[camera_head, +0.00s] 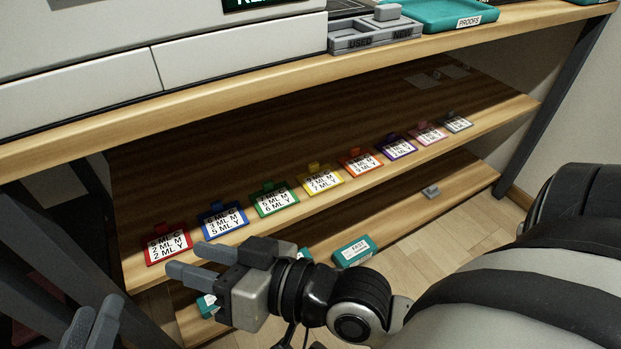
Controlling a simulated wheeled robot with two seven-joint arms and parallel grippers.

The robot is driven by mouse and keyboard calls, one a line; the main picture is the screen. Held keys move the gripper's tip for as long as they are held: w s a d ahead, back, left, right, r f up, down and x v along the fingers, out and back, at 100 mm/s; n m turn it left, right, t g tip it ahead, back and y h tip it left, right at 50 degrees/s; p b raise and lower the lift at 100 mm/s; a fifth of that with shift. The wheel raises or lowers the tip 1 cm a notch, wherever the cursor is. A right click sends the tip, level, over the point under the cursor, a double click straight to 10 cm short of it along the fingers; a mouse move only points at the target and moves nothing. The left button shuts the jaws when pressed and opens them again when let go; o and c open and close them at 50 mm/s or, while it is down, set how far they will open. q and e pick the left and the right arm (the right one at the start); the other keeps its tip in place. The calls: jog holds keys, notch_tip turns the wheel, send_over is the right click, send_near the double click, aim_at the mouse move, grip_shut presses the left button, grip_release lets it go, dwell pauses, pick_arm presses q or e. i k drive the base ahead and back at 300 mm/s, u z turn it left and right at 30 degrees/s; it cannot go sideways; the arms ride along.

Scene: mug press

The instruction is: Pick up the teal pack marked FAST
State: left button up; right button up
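The teal pack with a white label that reads FAST (354,251) lies on the lowest shelf, right of my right gripper and clear of it. A second teal pack (207,305) shows partly below my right gripper, and a further teal piece (304,254) is mostly hidden behind that gripper; I cannot read their labels. My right gripper (183,258) reaches in from the right, with its fingers apart and nothing between them, pointing left in front of the red tag. My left gripper (92,322) shows only partly at the bottom left; I cannot tell its opening.
The middle shelf (330,203) holds a row of coloured label cards, from a red card (168,243) to a grey card (457,123). A small grey piece (430,191) sits on the lowest shelf at right. A teal tray marked PROOFS (440,14) stands on top. Dark frame legs bound both sides.

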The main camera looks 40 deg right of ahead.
aim_at(354, 254)
jog(key=u, duration=2.1)
jog(key=k, duration=1.05)
jog(key=z, duration=1.95)
